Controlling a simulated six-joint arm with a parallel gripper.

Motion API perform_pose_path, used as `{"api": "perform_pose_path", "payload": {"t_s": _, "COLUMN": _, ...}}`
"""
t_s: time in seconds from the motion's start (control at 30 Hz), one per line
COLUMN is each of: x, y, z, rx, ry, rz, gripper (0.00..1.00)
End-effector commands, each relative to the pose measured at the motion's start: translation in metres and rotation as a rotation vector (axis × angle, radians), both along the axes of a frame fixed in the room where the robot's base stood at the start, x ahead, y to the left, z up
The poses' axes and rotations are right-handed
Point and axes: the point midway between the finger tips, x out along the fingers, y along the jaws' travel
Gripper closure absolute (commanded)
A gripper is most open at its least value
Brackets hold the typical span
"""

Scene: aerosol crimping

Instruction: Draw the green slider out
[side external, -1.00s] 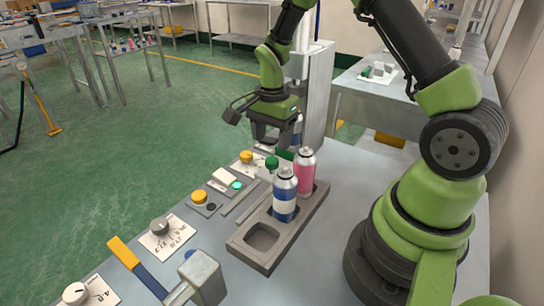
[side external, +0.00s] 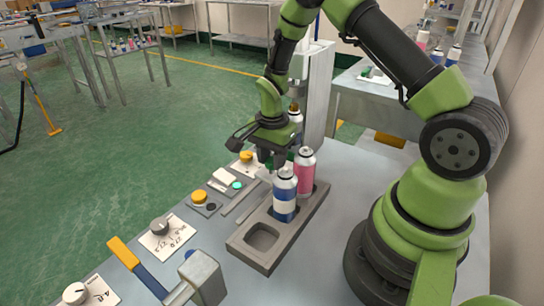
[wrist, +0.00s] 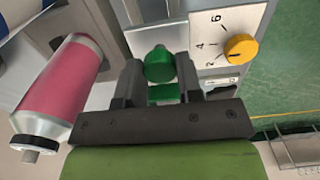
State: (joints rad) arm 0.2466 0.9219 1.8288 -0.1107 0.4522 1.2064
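The green slider (wrist: 160,65) shows a round green knob in the wrist view, with a smaller green part just below it. My gripper (wrist: 160,78) is open, with one dark finger on either side of the knob. A small gap shows between the knob and each finger. In the side view my gripper (side external: 271,160) is low over the slider's place, and its fingers hide most of the knob.
A pink can (side external: 305,175) and a blue-and-white can (side external: 285,198) stand in a grey rack (side external: 240,245) close to my gripper; its front socket is empty. A yellow knob (wrist: 240,47) sits beside the slider.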

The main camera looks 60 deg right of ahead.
Motion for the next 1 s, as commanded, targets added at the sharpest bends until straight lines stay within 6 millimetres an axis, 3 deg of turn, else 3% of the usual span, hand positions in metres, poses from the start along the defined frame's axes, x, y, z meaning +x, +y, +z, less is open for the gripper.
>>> {"api": "perform_pose_path", "payload": {"t_s": 0.17, "x": 0.001, "y": 0.006, "z": 0.000, "rx": -0.001, "ry": -0.001, "rz": 0.004, "gripper": 1.00}}
{"api": "perform_pose_path", "payload": {"t_s": 0.7, "x": 0.002, "y": 0.098, "z": 0.000, "rx": -0.001, "ry": -0.004, "rz": 0.009, "gripper": 1.00}}
{"api": "perform_pose_path", "payload": {"t_s": 1.0, "x": 0.001, "y": 0.124, "z": 0.000, "rx": -0.001, "ry": -0.004, "rz": 0.003, "gripper": 1.00}}
